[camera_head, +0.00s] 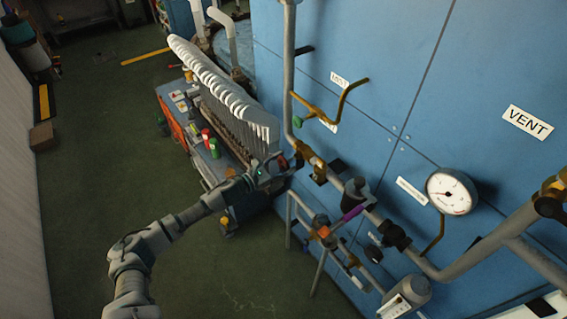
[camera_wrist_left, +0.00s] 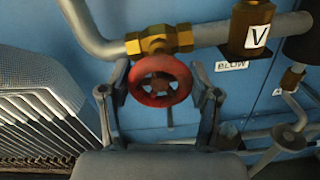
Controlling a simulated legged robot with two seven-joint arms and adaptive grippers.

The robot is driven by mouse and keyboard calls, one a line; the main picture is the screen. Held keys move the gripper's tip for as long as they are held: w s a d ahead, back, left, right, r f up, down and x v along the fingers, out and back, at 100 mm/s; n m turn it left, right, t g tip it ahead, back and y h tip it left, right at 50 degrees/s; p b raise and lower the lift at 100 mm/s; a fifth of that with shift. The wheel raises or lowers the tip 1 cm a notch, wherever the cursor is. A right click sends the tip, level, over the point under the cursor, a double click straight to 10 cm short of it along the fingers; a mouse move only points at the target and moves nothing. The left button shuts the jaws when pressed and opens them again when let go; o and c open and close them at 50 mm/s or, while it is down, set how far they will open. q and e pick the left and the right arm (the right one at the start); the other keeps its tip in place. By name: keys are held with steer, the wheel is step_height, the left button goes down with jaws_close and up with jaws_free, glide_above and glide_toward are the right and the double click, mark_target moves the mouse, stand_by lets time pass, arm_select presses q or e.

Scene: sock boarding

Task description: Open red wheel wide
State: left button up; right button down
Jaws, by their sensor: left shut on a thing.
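The red wheel (camera_wrist_left: 160,94) sits on a brass valve (camera_wrist_left: 160,42) on a grey pipe, in the middle of the left wrist view. My left gripper (camera_wrist_left: 159,82) has one finger on each side of the wheel and is shut on it. In the head view my left arm reaches from the lower left to the pipe, and my left gripper (camera_head: 281,165) is at the brass valve there. The wheel is mostly hidden behind the gripper in that view. My right gripper is not in view.
A blue panel (camera_head: 390,60) carries pipes, a white gauge (camera_head: 452,192) and a VENT label (camera_head: 528,122). A rack of white sock forms (camera_head: 222,88) stands left of the gripper, and it also shows in the left wrist view (camera_wrist_left: 38,95). The green floor (camera_head: 90,170) at left is mostly clear.

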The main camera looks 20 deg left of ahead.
arm_select(q)
steer(key=shift+r, duration=0.25)
